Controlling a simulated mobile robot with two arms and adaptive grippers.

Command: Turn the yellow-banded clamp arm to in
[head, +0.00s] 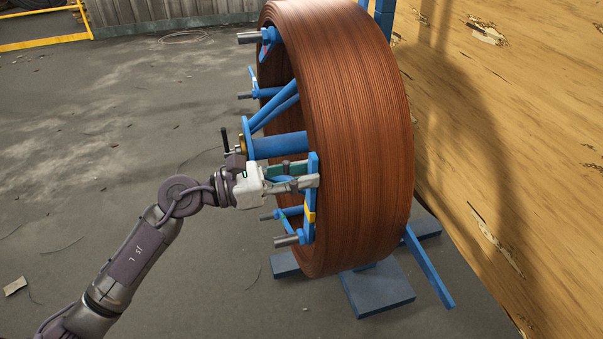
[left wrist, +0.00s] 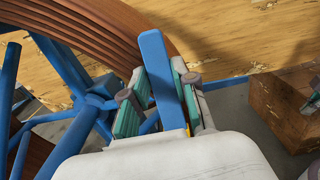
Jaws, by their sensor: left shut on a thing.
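The yellow-banded clamp arm (head: 311,196) is a blue bar with a yellow band on its lower part. It stands nearly upright at the near side edge of the brown spiral pipe coil (head: 360,130). My left gripper (head: 305,175) is shut on this bar above the band. In the left wrist view the blue bar (left wrist: 160,72) passes between the teal finger pads (left wrist: 160,105), with a sliver of yellow low beside the right finger. The gripper hides part of the bar. My right gripper is not in view.
Blue feet (head: 376,290) lie under the coil. A wooden wall (head: 500,130) is on the right. The concrete floor at left is mostly clear.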

